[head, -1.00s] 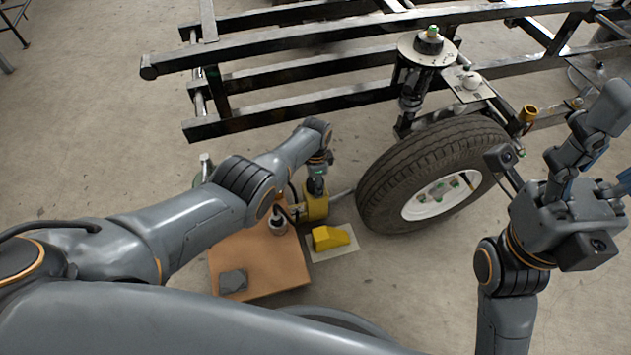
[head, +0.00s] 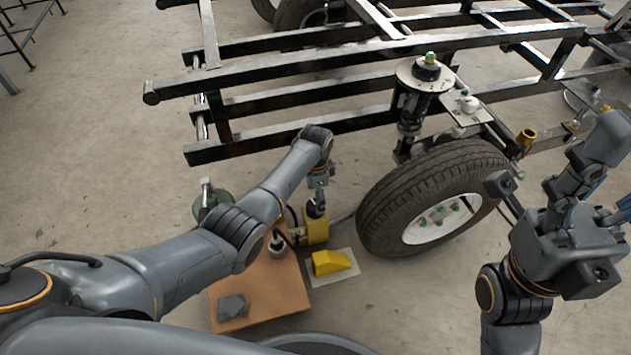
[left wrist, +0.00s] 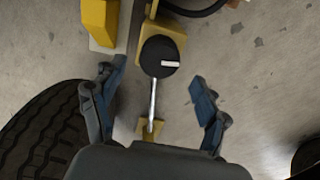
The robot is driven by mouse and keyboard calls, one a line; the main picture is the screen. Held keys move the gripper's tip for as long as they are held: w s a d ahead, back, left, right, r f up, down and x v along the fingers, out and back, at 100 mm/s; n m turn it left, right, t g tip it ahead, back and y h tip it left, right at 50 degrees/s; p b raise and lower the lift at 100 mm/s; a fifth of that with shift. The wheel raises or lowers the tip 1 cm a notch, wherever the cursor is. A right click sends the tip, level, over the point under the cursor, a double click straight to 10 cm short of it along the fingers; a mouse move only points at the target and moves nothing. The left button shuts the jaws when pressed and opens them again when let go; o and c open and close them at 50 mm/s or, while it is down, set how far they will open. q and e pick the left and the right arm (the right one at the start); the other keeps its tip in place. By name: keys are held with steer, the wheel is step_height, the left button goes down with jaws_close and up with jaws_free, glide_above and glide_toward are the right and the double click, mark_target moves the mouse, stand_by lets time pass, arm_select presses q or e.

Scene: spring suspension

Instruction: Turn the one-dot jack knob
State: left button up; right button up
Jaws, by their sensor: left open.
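The yellow jack (head: 316,230) stands on the floor beside the wheel, at the far right corner of an orange-brown board. Its round black knob (head: 316,208) is on top. In the left wrist view, the knob (left wrist: 158,57) carries a white bar mark; I cannot make out a dot. My left gripper (head: 319,190) points down just above the knob. In the left wrist view its blue fingers are wide apart, empty, with the knob between and slightly beyond the tips (left wrist: 153,82). A metal rod runs from the jack below the knob. My right gripper (head: 598,190) is at the right edge, its fingers unclear.
The tyre (head: 392,205) stands close right of the jack. A black frame (head: 300,70) with a strut (head: 408,115) spans behind. A yellow wedge (head: 330,262) lies on a pale plate in front. The board (head: 262,285) holds a grey block (head: 232,307). Open floor lies left.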

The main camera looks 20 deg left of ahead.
arm_select(q)
step_height(320, 180, up, 7)
steer(key=shift+f, duration=0.2)
stand_by(0.3)
